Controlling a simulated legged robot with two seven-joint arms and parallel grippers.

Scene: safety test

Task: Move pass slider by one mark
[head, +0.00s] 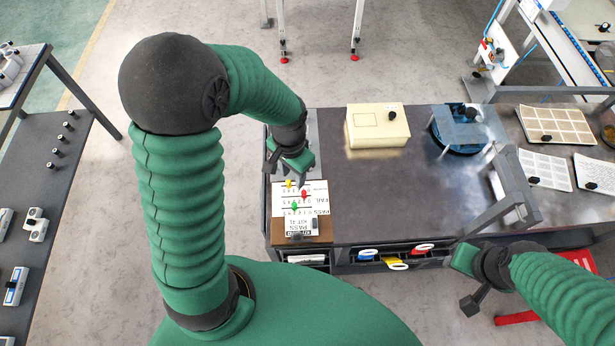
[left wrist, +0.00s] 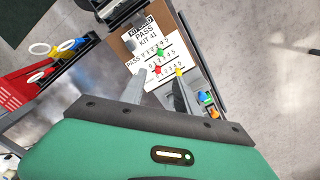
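A white slider board (head: 281,211) on a brown base lies at the left end of the dark workbench. It has numbered rows and printed PASS and FAIL labels. A green slider knob (head: 294,206) is nearest the PASS lettering; a red knob (head: 304,194) and a yellow knob (head: 289,184) sit farther back. In the left wrist view the green knob (left wrist: 160,51), red knob (left wrist: 158,70) and yellow knob (left wrist: 179,72) all show. My left gripper (head: 298,176) is open over the board's far side, its fingers (left wrist: 160,83) apart. My right gripper (head: 466,281) hangs empty off the bench's front right.
A cream box (head: 377,127) and a blue round device (head: 459,130) stand at the bench's back. A grey metal frame (head: 496,205) stands at its right. The bench's middle is clear.

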